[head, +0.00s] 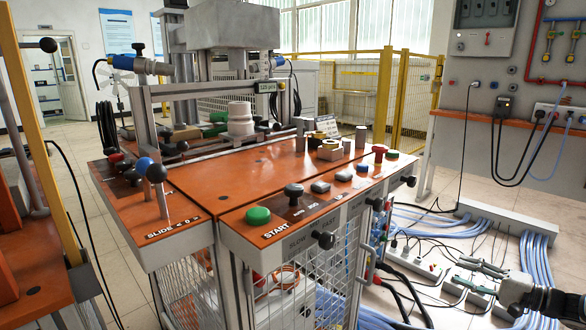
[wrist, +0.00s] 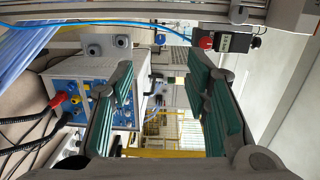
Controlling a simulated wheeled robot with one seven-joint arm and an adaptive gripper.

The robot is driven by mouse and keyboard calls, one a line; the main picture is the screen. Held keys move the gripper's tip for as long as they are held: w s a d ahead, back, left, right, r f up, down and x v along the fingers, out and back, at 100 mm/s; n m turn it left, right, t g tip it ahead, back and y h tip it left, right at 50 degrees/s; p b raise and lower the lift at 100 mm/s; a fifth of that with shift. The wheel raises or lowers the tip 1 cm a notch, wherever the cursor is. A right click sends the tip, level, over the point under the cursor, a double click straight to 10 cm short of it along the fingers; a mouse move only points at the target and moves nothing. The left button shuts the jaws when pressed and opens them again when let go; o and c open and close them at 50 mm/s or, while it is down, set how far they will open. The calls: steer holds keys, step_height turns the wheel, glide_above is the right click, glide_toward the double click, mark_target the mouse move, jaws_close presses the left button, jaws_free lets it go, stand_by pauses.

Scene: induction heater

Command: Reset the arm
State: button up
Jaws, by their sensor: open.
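My gripper (head: 474,275) is at the lower right of the head view, to the right of the orange-topped machine and apart from it. Its two fingers are spread and nothing is between them. In the wrist view my gripper (wrist: 165,95) shows two green-padded fingers standing well apart, with open space between them. The rest of my arm runs out of the head view at the right edge.
The induction heater's orange worktop (head: 225,183) carries buttons, including a green START button (head: 258,215). Blue cables (head: 412,218) and a grey cable channel (head: 505,218) lie nearby. A blue-panelled box (wrist: 72,100) with plugged leads shows in the wrist view.

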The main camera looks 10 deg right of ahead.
steer(key=s+a+r+n+g, duration=0.15)
steer(key=a+r+g, duration=0.25)
steer(key=a, duration=0.4)
steer(key=a+r+n+g, duration=0.3)
steer(key=a+r+g, duration=0.15)
steer(key=a, duration=0.45)
steer(key=s+a+r+n+g+h, duration=0.1)
steer(key=s+a+r+g+h, duration=0.1)
steer(key=s+a+r+g, duration=0.3)
steer(key=s+a+r+n+h, duration=0.1)
steer(key=s+a+r+n, duration=0.1)
steer(key=s+a, duration=0.35)
steer(key=s+a+r+g+h, duration=0.1)
steer(key=s+a+r+h, duration=0.25)
steer(key=s, duration=0.35)
steer(key=s+a+r+h, duration=0.2)
steer(key=s+a, duration=0.2)
steer(key=s, duration=0.3)
steer(key=s+d+f+n+t+h, duration=0.1)
steer(key=s+t+h, duration=0.15)
steer(key=s, duration=1.05)
step_height(320, 180, up, 34)
steer(key=t+p, duration=0.3)
steer(key=p, duration=2.9)
steer(key=shift+d+r+n+h+p, duration=0.15)
steer(key=shift+d+n+h+p, duration=0.2)
steer(key=shift+n, duration=0.1)
